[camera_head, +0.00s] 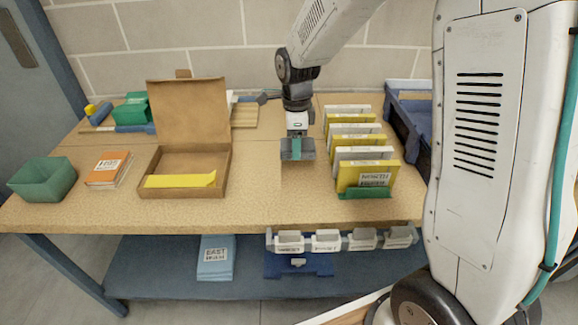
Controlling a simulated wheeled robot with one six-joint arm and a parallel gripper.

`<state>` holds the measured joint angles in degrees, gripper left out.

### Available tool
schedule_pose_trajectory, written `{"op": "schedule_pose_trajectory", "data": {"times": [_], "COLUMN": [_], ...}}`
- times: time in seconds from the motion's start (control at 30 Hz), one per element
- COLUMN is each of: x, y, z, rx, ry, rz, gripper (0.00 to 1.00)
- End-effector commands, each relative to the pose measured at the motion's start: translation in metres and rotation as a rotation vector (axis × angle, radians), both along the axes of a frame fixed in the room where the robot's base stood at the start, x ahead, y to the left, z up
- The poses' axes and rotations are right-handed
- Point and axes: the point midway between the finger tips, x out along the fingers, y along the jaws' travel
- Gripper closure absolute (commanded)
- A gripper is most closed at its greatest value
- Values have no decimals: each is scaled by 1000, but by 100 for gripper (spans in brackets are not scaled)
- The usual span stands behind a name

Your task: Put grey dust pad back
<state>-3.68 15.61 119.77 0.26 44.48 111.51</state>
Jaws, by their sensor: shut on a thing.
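My gripper (297,148) points down over the middle of the table, left of the rack of yellow and white folders. It is shut on a small flat grey thing (308,154), which looks like the grey dust pad. The gripper's teal parts cover its middle, so only its grey sides show. I cannot tell whether it touches the table top.
An open cardboard box (226,182) with a yellow sheet stands to the left. Upright folders (366,175) and a blue bin (405,125) stand to the right. The table front (270,200) is clear.

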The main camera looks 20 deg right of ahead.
Motion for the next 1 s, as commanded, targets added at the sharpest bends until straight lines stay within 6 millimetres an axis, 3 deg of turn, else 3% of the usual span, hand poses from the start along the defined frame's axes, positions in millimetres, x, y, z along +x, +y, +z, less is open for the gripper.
{"op": "schedule_pose_trajectory", "data": {"times": [0.3, 0.53, 0.7, 1.0], "x": [-1, -1, -1, 0], "y": [-2, -1, 0, 0], "z": [-54, -72, -96, -99], "rx": [0, 0, -1, 0], "ry": [5, 3, 4, 1], "rz": [-3, -2, 0, 0], "gripper": [71, 71, 71, 71]}}
